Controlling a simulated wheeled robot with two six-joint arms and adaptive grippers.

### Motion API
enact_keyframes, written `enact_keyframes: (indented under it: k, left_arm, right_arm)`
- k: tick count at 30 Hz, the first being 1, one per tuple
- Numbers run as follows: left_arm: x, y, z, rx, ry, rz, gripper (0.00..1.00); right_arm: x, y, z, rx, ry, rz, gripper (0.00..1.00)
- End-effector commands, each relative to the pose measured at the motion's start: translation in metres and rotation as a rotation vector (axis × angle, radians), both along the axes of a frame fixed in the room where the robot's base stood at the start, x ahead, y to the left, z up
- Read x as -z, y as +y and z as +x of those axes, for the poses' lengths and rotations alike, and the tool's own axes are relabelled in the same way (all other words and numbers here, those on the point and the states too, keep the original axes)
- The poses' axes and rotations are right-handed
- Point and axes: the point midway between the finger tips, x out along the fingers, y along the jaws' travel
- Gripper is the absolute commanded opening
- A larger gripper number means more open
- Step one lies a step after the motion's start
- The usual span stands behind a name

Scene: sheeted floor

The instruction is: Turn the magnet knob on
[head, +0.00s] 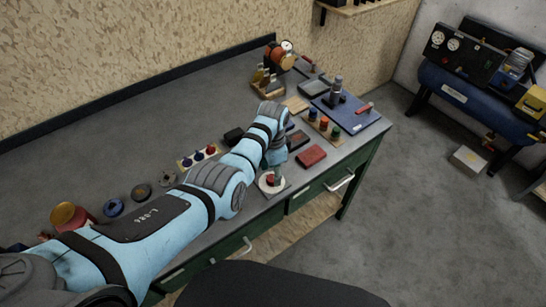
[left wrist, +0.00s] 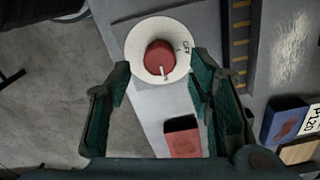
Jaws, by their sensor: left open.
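The magnet knob (left wrist: 158,55) is a red round knob with a white pointer mark, set on a white round dial (left wrist: 142,30) with small lettering that seems to read OFF. In the head view the knob (head: 270,180) sits near the front edge of the workbench. My left gripper (left wrist: 159,80) is open, with its dark green fingers apart on either side of the dial's near part. Nothing is held between them. In the head view my left gripper (head: 278,172) is small and points down at the dial. My right gripper is not in view.
A red block (head: 311,156) lies on the bench (head: 95,145) right of the knob. A board with colored knobs (head: 323,124) and a blue plate (head: 360,121) stand farther right. The bench's front edge is close to the dial.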

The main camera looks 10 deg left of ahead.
Motion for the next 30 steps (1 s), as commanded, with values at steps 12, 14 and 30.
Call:
enact_keyframes:
  k: [12,14,30]
  left_arm:
    - [-0.092,-0.001,0.001,0.000,0.001,0.001,0.48]
    - [-0.093,-0.001,0.000,0.000,0.002,0.001,0.48]
    - [-0.093,-0.002,0.001,0.001,0.002,0.001,0.48]
  right_arm:
    - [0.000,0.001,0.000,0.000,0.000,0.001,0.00]
    - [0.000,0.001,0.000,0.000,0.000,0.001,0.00]
    - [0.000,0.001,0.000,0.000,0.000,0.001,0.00]
